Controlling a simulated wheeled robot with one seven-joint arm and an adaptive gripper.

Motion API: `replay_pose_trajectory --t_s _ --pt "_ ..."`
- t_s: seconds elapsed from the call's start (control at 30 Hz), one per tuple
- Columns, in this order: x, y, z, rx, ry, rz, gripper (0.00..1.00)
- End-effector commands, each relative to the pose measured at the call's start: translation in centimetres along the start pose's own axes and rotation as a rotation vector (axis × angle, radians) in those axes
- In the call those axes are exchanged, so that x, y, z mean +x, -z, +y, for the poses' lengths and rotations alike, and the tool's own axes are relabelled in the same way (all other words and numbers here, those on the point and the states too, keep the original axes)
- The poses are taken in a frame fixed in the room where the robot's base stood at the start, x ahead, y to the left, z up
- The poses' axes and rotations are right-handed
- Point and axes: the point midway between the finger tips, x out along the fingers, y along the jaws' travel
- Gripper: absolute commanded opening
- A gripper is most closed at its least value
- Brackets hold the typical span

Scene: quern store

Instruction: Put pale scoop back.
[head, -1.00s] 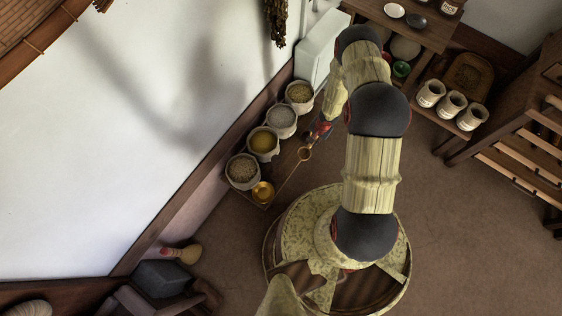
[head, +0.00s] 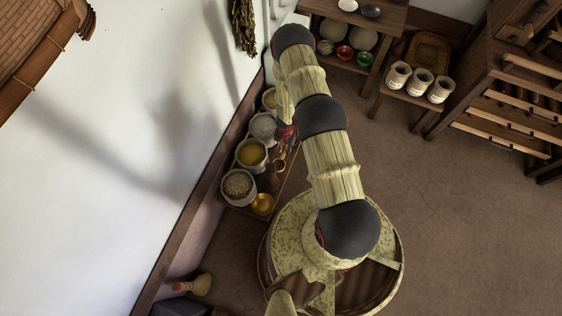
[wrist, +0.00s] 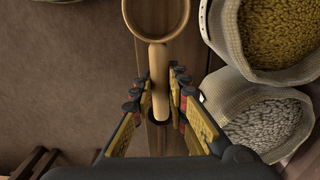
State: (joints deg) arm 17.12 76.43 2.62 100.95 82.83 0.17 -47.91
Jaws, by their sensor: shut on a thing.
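The pale scoop is a light wooden ladle with a round bowl and a straight handle. In the wrist view its bowl (wrist: 157,38) is at the top, cut by the frame edge, and its handle runs down between my fingers. My gripper (wrist: 158,92) is shut on the handle. A small dark round spot lies on the planks under the handle's lower end; I cannot tell if it is a hole. In the head view the scoop (head: 281,166) shows small beside the sacks, over the low bench (head: 270,183), and my gripper (head: 287,134) is partly hidden by my arm.
Several sacks line the wall on the bench, including a yellow-grain sack (head: 251,153) and a white-grain sack (head: 264,127). Both lie close right of my gripper in the wrist view. A brass bowl (head: 262,204) sits at the bench's near end. Open floor lies to the right.

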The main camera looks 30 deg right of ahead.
Motion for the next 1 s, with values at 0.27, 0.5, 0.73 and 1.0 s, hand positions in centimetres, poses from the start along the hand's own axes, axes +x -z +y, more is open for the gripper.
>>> replay_pose_trajectory --t_s 0.27,0.5,0.73,1.0 --pt "3.7 0.1 -0.1 0.001 0.001 0.001 0.0" --pt "6.4 0.0 0.0 0.001 0.0 -0.001 0.0" --pt "7.4 0.1 0.0 0.0 0.001 0.001 0.0" --pt "7.7 0.0 0.0 0.001 0.001 0.0 0.17"
